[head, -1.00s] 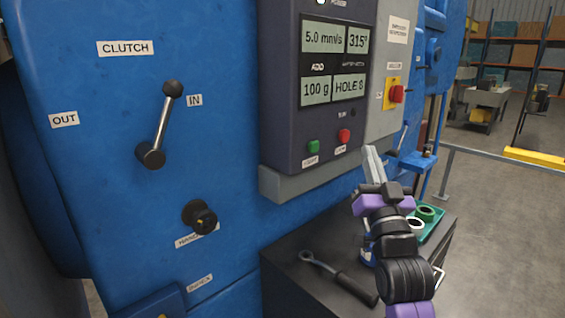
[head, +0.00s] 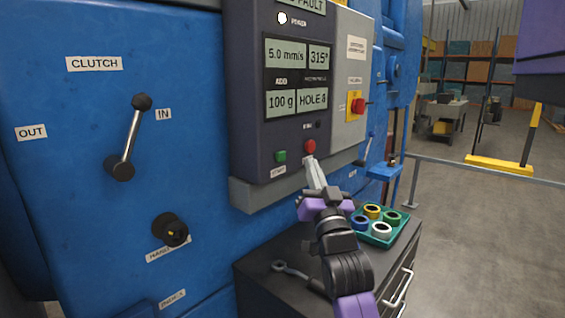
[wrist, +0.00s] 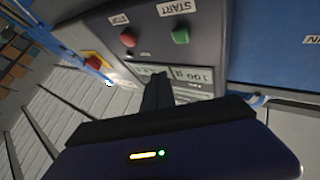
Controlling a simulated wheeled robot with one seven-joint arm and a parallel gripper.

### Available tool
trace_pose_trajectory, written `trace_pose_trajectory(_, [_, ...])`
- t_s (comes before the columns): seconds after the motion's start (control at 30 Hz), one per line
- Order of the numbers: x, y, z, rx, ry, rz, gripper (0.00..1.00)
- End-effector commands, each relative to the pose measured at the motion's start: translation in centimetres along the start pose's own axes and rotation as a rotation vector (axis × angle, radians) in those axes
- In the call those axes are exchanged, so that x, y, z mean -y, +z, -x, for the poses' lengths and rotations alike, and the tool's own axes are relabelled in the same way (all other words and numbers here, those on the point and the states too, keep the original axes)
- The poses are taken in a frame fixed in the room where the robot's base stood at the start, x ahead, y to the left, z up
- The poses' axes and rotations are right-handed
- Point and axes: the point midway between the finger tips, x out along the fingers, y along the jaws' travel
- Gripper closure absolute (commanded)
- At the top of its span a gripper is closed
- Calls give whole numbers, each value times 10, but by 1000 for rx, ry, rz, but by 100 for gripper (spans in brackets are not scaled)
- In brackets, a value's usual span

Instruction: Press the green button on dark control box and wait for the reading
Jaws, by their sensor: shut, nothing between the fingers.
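The dark control box (head: 245,100) is mounted on the blue machine. Its green button (head: 280,156), labelled START, sits low on its face, left of a red button (head: 309,146). Both buttons also show in the wrist view, the green one (wrist: 180,36) right of the red one (wrist: 128,40). The displays (head: 296,79) read 5.0 mm/s, 315°, 100 g and what looks like HOLE 8; a cut-off top display ends in FAULT. My gripper (head: 312,168) is shut and empty, its tips just below the red button and right of the green one. I cannot tell whether they touch the box.
A grey panel (head: 352,85) with a red knob on yellow (head: 357,104) adjoins the box. Below, a dark cabinet (head: 262,262) carries a wrench (head: 290,270) and a green tray (head: 385,240) of coloured rings. A clutch lever (head: 130,138) and handwheel knob (head: 171,229) stick out at left.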

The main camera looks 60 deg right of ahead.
Motion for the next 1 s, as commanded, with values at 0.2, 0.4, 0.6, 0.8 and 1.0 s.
trace_pose_trajectory(0.2, [15,17,-20,-1,-1,-1,100])
trace_pose_trajectory(0.4, [24,26,-33,-1,0,-1,100])
trace_pose_trajectory(0.6, [28,29,-38,0,0,0,100])
trace_pose_trajectory(0.8, [28,28,-39,1,1,1,100])
trace_pose_trajectory(1.0, [28,28,-39,0,1,1,100])
